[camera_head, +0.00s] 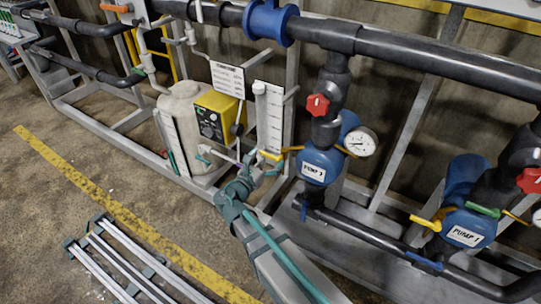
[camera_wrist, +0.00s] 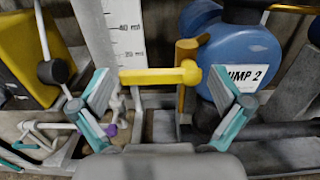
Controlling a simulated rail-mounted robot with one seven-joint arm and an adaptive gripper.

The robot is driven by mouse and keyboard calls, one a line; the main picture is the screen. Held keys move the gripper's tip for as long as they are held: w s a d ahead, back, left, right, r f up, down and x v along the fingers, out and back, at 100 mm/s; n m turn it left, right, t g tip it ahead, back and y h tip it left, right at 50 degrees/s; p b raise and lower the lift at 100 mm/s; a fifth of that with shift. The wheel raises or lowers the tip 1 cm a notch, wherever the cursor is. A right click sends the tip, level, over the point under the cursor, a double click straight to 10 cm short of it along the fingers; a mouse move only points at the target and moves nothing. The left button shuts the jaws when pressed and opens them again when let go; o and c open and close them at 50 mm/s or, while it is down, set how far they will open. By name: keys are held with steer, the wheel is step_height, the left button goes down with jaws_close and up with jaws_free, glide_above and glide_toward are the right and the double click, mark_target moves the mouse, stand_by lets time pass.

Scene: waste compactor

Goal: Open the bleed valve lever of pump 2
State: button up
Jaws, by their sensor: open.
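Pump 2 is the blue pump (camera_head: 318,165) with a white label, right of my gripper in the head view; it also shows in the wrist view (camera_wrist: 243,52). Its yellow bleed valve lever (camera_wrist: 155,76) lies level across the wrist view, its right end at a brass-coloured valve pipe (camera_wrist: 187,52). The lever also shows in the head view (camera_head: 269,156). My gripper (camera_wrist: 160,84) is open, with one teal-padded finger on each side of the lever. I cannot tell whether either finger touches it. In the head view my gripper (camera_head: 262,170) is beside the lever, partly hidden by my wrist.
A white graduated scale (camera_wrist: 125,40) stands behind the lever. A pressure gauge (camera_head: 361,142) and red valve handle (camera_head: 317,105) sit by pump 2. Pump 1 (camera_head: 468,215) is further right.

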steer(key=shift+x, duration=1.05)
steer(key=c, duration=1.3)
steer(key=shift+c, duration=0.2)
